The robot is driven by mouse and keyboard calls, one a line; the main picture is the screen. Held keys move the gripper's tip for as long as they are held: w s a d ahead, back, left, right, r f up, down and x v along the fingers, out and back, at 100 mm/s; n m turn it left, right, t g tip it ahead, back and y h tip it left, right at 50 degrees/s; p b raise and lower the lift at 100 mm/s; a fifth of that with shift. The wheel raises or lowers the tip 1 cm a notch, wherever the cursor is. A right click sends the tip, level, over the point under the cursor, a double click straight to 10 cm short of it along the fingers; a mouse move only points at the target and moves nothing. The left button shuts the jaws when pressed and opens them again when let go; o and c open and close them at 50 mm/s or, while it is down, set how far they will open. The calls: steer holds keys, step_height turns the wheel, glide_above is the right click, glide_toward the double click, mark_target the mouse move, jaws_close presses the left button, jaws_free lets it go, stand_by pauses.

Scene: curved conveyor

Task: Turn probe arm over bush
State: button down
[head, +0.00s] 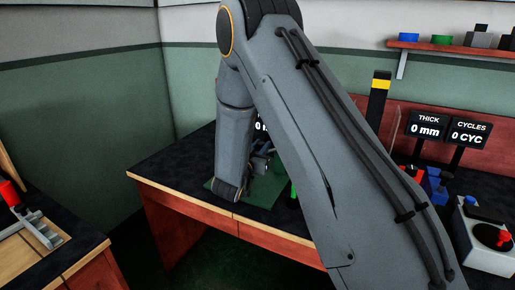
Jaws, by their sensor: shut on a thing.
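My grey arm reaches down to the green mat (270,191) on the far dark-topped bench. My gripper (260,160), small and dark, is partly seen at the wrist, beside my forearm. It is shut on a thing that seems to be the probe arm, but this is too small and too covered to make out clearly. A small display just above it is mostly hidden by my forearm. The bush cannot be told apart here; my forearm covers much of the spot. A bright green piece (293,190) shows at the forearm's left edge.
Displays reading THICK 0 mm (427,126) and CYCLES 0 CYC (469,134) stand at the right. A black post with a yellow band (380,86) is behind my forearm. A white box with a red knob (486,248) is lower right. Another bench (85,262) is lower left.

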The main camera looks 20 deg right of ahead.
steer(key=c, duration=1.5)
jaws_free()
steer(key=shift+d, duration=0.1)
steer(key=v, duration=0.8)
steer(key=shift+b, duration=0.4)
